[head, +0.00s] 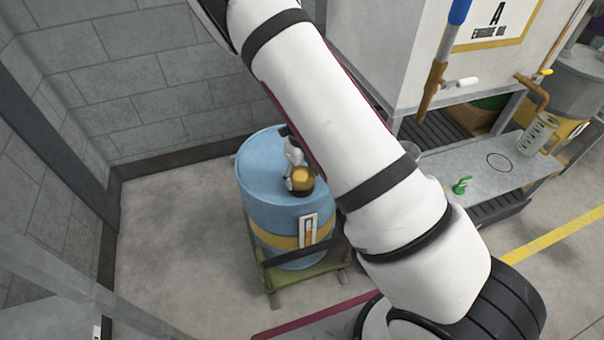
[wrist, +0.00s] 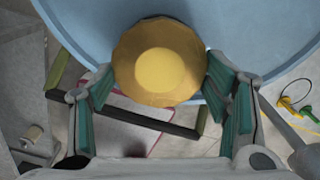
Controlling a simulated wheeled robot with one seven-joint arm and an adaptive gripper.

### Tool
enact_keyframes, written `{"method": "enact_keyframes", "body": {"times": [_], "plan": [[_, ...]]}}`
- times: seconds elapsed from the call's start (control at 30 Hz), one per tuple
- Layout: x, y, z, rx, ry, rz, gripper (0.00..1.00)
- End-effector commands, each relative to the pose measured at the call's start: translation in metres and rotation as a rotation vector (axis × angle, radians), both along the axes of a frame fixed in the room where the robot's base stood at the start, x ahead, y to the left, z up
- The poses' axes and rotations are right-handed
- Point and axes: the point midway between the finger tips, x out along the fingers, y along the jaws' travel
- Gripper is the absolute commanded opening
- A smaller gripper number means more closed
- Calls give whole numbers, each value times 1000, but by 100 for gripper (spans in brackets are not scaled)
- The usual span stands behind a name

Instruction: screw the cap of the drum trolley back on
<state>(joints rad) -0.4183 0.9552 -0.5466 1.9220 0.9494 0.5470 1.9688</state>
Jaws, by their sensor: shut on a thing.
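The blue drum (head: 262,209) with a yellow band stands on the green drum trolley (head: 283,273) against the wall side. The yellow cap (head: 303,176) is at the drum's top near its front edge, and my gripper is at it. In the wrist view the cap (wrist: 158,62) is round and faceted, with a lighter yellow middle. My gripper (wrist: 160,85) has its teal-padded fingers on the left and right of the cap, shut on it. The blue drum top (wrist: 240,30) lies behind the cap. The cap hides the opening under it, so I cannot tell how it sits there.
A metal bench (head: 480,168) at the right holds a green funnel-like piece (head: 461,186) and a clear measuring jug (head: 537,134). A white tank (head: 420,60) stands above it. Grey block walls close off the left and back. Floor (head: 180,240) left of the drum is clear.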

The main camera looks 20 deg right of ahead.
Motion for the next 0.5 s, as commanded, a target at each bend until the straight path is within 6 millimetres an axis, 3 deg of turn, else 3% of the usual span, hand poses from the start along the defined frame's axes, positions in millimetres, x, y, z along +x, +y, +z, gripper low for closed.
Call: {"method": "enact_keyframes", "body": {"times": [0.23, 0.5], "plan": [[0, 2, 0, -1, 0, -311, 40], [0, 2, 0, 0, -1, -389, 40]]}}
